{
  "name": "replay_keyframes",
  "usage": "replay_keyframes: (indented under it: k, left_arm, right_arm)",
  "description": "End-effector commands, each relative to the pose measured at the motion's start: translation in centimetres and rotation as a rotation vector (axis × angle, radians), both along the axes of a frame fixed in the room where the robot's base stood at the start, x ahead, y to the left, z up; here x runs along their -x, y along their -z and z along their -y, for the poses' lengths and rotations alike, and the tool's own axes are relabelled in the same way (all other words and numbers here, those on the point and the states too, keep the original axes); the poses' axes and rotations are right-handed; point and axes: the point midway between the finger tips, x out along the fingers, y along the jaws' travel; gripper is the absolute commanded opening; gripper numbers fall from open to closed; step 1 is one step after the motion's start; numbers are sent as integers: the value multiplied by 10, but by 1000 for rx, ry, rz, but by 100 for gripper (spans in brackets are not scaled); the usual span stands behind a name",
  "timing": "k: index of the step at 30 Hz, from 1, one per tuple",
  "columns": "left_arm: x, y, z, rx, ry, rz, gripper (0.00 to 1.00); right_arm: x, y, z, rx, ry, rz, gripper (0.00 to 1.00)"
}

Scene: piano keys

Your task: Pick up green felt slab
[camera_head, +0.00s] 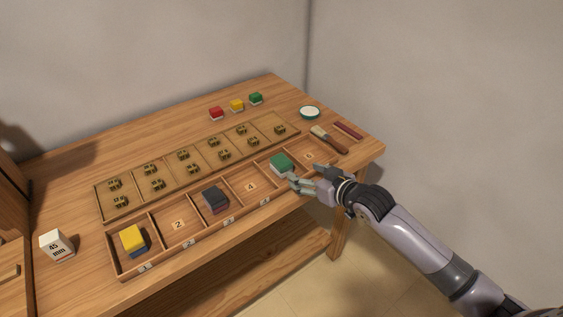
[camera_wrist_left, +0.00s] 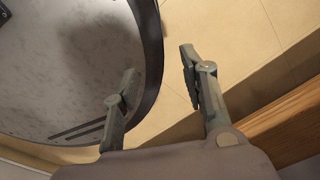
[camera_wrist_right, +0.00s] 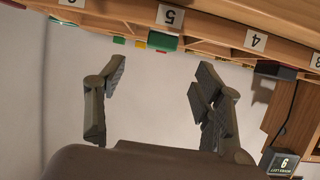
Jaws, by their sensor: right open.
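A green felt slab (camera_head: 281,161) with a pale lower layer lies in the compartment of the wooden tray left of the one at the right end. My right gripper (camera_head: 312,179) is open, at the tray's front edge just right of and in front of that slab, apparently empty. In the right wrist view the open fingers (camera_wrist_right: 160,75) point toward the tray front, and a green edge (camera_wrist_right: 163,42) shows near label 5. A smaller green block (camera_head: 256,98) stands at the table's back. My left gripper (camera_wrist_left: 158,65) is open and empty over the floor, out of the head view.
The tray also holds a yellow-and-blue block (camera_head: 132,239) and a dark block (camera_head: 215,199). Behind it is a board (camera_head: 200,165) of small brass parts. A brush (camera_head: 328,139), a round dish (camera_head: 309,112) and a white box (camera_head: 57,245) lie around.

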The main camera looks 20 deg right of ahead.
Motion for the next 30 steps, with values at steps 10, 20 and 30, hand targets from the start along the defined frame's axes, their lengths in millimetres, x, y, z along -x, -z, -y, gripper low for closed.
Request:
replay_keyframes:
  k: [10, 20, 30]
  left_arm:
    - [-10, -2, 6, 8, 3, 16, 40]
    - [-10, -6, 9, 11, 4, 16, 40]
    - [-9, -5, 8, 11, 3, 14, 40]
  right_arm:
    - [-30, 14, -11, 1, 0, -1, 62]
    - [-63, 33, -24, 0, 0, 0, 62]
    - [-71, 38, -26, 2, -1, 1, 62]
